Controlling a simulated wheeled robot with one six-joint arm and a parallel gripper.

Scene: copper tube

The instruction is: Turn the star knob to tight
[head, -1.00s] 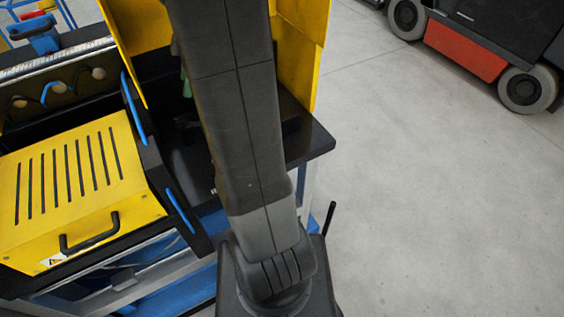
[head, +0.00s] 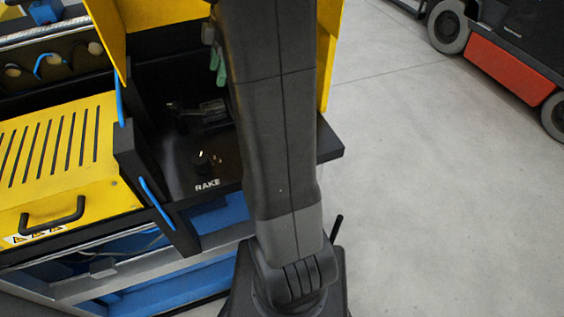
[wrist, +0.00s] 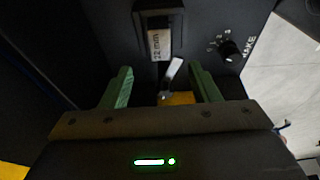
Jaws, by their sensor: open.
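My gripper (wrist: 161,72) is open in the wrist view, its two green fingers spread apart over the dark machine. Nothing is clearly held between them. A pale metal lever or tag (wrist: 173,70) and a yellow piece (wrist: 178,98) show in the gap; whether they touch the fingers I cannot tell. A black housing labelled 22 mm (wrist: 158,20) lies just ahead. A small black knob (wrist: 230,49) with numbers around it sits ahead and right of the fingers, and in the head view (head: 203,162). No star-shaped knob can be made out. A green finger (head: 218,65) shows beside my arm.
The black shelf (head: 328,147) carries a dark fixture (head: 205,115) and has yellow guard panels (head: 160,15) around it. A yellow slotted cover (head: 75,150) stands at left. Open grey floor (head: 430,200) and a red-and-black vehicle (head: 505,75) are at right.

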